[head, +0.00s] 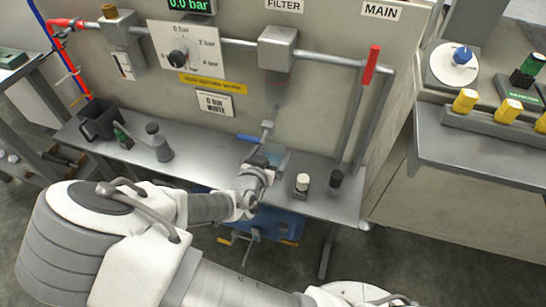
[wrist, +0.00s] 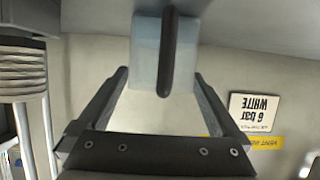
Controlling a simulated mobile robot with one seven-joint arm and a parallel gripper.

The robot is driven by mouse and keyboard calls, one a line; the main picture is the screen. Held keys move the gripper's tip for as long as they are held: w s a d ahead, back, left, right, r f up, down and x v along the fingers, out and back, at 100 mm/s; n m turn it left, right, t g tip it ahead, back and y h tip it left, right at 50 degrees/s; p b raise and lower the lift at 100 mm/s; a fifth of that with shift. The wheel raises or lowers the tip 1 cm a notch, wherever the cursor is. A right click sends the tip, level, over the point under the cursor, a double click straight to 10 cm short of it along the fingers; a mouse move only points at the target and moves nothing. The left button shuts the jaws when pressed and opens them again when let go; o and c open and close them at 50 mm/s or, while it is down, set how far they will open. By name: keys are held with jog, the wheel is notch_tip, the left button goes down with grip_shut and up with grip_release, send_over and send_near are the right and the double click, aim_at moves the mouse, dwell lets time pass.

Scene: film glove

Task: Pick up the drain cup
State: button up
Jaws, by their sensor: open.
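The drain cup (head: 281,157) looks like a small translucent bluish cup on the grey bench below the filter, partly hidden by my gripper (head: 260,166) in the head view. In the wrist view, the cup (wrist: 145,50) is straight ahead with its dark upright handle (wrist: 168,50) facing me. My gripper (wrist: 161,74) is open there, one finger to each side of the handle's line. The fingertips show gaps to the handle on both sides. How deep the handle sits between them is hard to tell.
A blue-handled drain valve (head: 250,138) hangs just above the cup.

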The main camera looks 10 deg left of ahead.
jog(key=shift+w, duration=0.1)
jog(key=c, duration=1.4)
jog(key=shift+o, duration=0.2)
jog(key=shift+r, duration=0.2)
